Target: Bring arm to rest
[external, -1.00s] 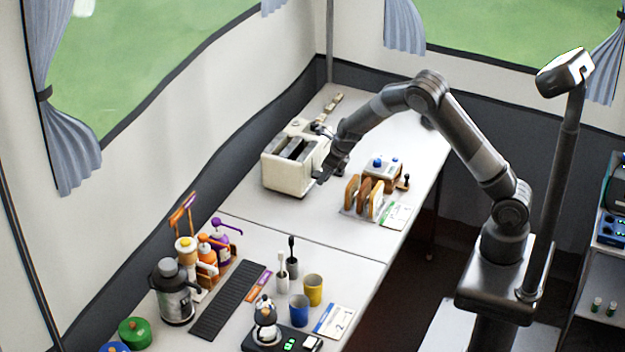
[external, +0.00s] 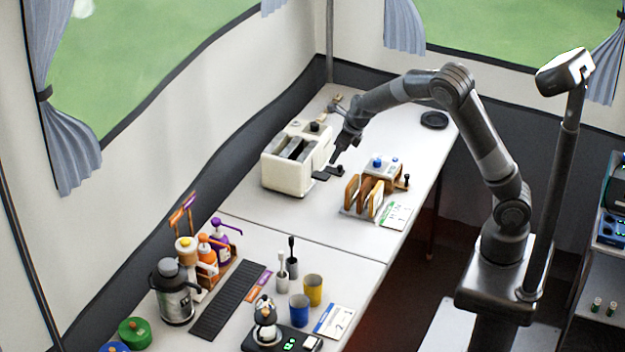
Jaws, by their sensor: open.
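My arm reaches from its base at the right over the far table, with its elbow raised. My gripper (external: 331,169) hangs just right of the cream toaster (external: 286,176), a little above the tabletop. It is open, and I see nothing between its fingers. The toaster's two dark slots face up and look empty. Whether my fingers touch the toaster's side cannot be told at this size.
A rack with bread slices (external: 365,195) stands right of the toaster, with a small blue-knobbed box (external: 383,167) behind. A black disc (external: 434,120) lies at the back right. Bottles (external: 210,250), cups (external: 312,290) and a kettle on a scale (external: 265,318) crowd the near table.

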